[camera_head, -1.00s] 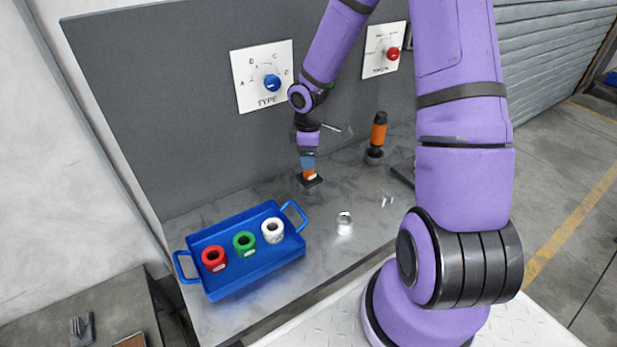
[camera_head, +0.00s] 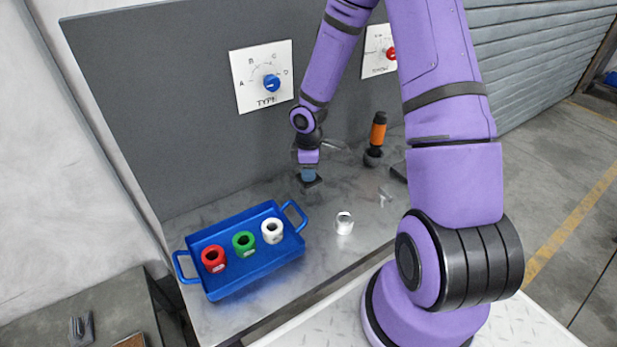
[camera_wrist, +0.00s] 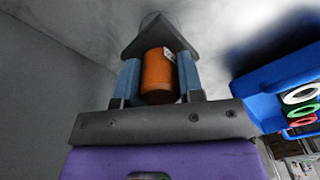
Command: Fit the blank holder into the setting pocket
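I cannot tell whether this is the blank holder. No setting pocket can be clearly identified.
A blue tray (camera_head: 250,286) holds red (camera_head: 213,259), green (camera_head: 244,244) and white (camera_head: 272,231) rings. A shiny pale cylinder (camera_head: 344,223) stands to its right. An orange-handled tool (camera_head: 378,134) stands behind. The TYPE dial (camera_head: 271,84) is on the panel.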

